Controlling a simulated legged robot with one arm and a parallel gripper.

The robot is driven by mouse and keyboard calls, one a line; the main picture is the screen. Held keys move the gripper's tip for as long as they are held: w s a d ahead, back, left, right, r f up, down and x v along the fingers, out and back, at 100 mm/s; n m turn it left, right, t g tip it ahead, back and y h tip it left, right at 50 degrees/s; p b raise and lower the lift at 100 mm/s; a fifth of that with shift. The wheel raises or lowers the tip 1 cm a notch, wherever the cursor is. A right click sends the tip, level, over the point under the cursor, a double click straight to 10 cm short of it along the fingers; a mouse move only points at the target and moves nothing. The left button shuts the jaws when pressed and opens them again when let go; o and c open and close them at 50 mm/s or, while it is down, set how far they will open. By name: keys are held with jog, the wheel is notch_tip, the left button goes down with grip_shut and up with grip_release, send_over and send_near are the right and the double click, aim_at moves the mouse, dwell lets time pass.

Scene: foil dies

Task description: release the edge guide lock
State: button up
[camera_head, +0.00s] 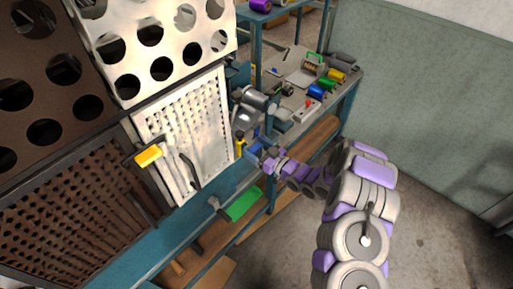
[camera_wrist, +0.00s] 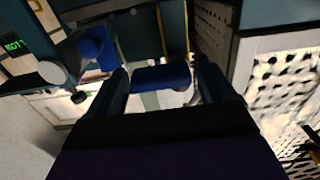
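My gripper (camera_head: 258,152) is at the far end of my outstretched arm, beside the blue-green machine frame, and looks small in the head view. In the wrist view its two dark teal fingers stand well apart (camera_wrist: 162,78). A blue bar-shaped handle (camera_wrist: 161,79) shows between the fingertips, lying across the gap. I cannot tell whether it touches them or sits beyond them. It may be the edge guide lock, but no label shows. A yellow upright part (camera_head: 240,145) stands just left of my gripper.
A pale perforated panel (camera_head: 221,128) with a yellow handle (camera_head: 149,156) is at the left; it also shows in the wrist view (camera_wrist: 284,76). A workbench (camera_head: 338,95) with coloured spools stands behind. A blue knob (camera_wrist: 93,43) is left of the fingers. Floor is clear at the right.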

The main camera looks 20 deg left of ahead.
jog(key=shift+a, duration=0.25)
jog(key=c, duration=0.3)
jog(key=shift+f, duration=0.1)
jog(key=c, duration=0.4)
jog(key=o, duration=0.8)
jog(key=shift+d, duration=0.35)
jog(key=p+v, duration=0.2)
jog(key=v, duration=1.5)
jog(key=shift+d, duration=0.25)
